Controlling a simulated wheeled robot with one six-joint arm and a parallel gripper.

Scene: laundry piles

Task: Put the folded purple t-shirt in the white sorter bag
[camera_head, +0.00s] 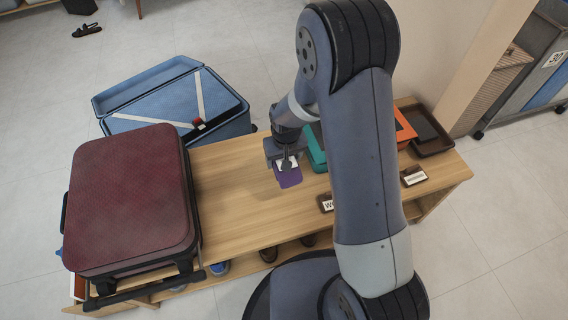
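The folded purple t-shirt (289,179) shows as a small purple patch at the middle of the wooden bench, directly below my gripper (287,163). My gripper points down, and its fingers overlap the shirt in this view. A small white patch shows between the fingers and the purple cloth. I cannot tell whether the fingers are closed on the shirt or whether it is lifted. A wheeled sorter (526,84) with grey and blue parts and a "30" label is cut off at the upper right. I cannot make out a white bag in it.
Teal and orange (403,125) items, a dark tray (430,130) and small signs (414,176) are at the right. My arm hides part of the bench.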

